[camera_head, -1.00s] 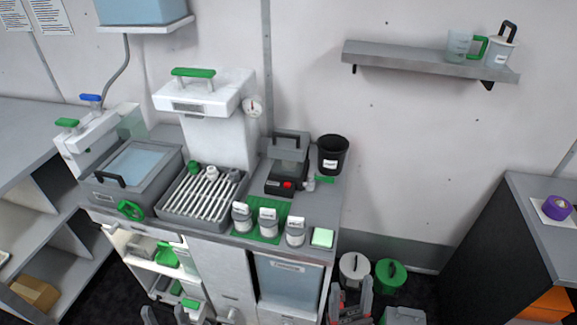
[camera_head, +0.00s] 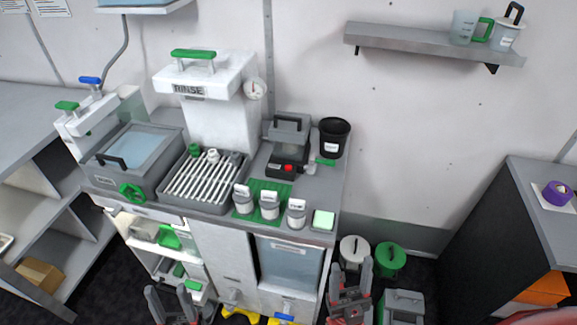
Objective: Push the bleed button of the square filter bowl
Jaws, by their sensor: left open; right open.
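I cannot tell for sure which thing is the square filter bowl, and no bleed button is clearly readable. A boxy grey-and-black unit with a clear middle (camera_head: 288,135) stands at the back right of the counter, with a red button (camera_head: 289,168) on its front. A square translucent bluish container (camera_head: 288,262) sits in the bay below the counter front. My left gripper (camera_head: 178,292) is open and empty, low in front of the cabinet's open shelves.
The counter holds a slatted drain tray (camera_head: 205,205), a white RINSE column (camera_head: 215,110), several small labelled cups (camera_head: 269,207) and a black bucket (camera_head: 334,138). White (camera_head: 352,249) and green (camera_head: 390,259) pots stand on the floor. A wall shelf (camera_head: 430,45) is upper right.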

